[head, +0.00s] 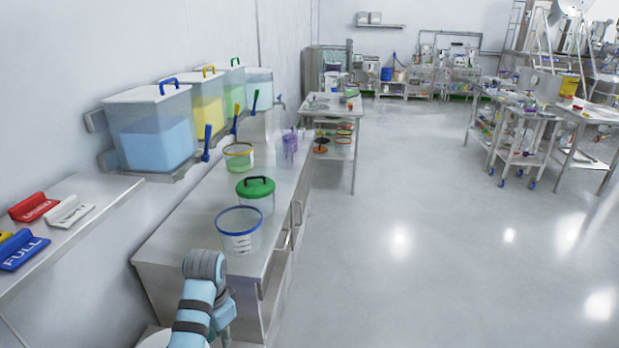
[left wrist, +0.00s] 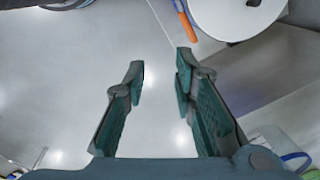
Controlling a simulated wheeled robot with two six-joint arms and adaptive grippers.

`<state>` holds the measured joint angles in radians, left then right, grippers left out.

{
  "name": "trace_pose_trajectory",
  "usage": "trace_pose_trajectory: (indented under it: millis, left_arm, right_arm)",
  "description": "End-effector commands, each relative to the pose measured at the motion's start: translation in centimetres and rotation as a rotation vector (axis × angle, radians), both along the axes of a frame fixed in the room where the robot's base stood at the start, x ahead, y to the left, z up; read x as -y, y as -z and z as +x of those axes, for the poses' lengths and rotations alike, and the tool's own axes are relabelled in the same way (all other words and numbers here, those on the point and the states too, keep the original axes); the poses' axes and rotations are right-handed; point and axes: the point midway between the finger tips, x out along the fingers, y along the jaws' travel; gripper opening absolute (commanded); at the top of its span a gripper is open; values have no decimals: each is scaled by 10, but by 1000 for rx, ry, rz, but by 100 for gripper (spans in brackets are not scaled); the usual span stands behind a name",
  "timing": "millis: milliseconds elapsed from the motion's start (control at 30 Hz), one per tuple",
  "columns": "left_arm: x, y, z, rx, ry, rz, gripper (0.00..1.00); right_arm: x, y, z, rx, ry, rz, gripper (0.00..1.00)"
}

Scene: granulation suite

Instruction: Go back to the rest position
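My left arm (head: 203,300) comes in at the bottom of the head view, bent beside the front end of the steel counter. Its gripper cannot be made out there. In the left wrist view my left gripper (left wrist: 161,70) is open, with two dark green fingers apart and nothing between them. My right arm and gripper are not in view.
The steel counter (head: 185,228) holds a blue-rimmed clear container (head: 240,243), a green-lidded container (head: 256,192) and a yellow-rimmed one (head: 239,157). A shelf (head: 90,222) with colored signs is at left.

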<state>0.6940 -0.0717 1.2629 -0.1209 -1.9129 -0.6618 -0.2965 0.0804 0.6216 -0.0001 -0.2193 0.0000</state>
Motion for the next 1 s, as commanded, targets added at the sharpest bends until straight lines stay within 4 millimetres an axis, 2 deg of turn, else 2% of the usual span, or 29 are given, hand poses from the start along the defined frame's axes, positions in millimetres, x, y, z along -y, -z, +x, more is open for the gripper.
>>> trace_pose_trajectory:
  millis: [267,433,533,600,667,767,867,900,967,1000]
  left_arm:
    - [4,-1,39,177,-84,-21,25]
    - [6,3,73,331,-159,-57,25]
    - [5,26,91,438,-235,-95,25]
    - [3,52,93,489,-287,-123,25]
    - [1,76,89,519,-326,-145,25]
    - [-4,121,72,550,-391,-174,25]
    - [-11,176,38,560,-457,-198,25]
    - [-14,198,21,557,-482,-205,25]
    - [-19,230,-9,549,-517,-210,25]
    - [-23,249,-30,541,-537,-212,25]
  right_arm:
    - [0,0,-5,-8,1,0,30]
    - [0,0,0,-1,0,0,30]
    - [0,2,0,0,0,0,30]
    - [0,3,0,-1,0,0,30]
    - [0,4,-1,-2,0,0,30]
    - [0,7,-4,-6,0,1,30]
    - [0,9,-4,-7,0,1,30]
    - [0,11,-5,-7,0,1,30]
    - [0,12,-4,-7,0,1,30]
    - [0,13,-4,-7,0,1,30]
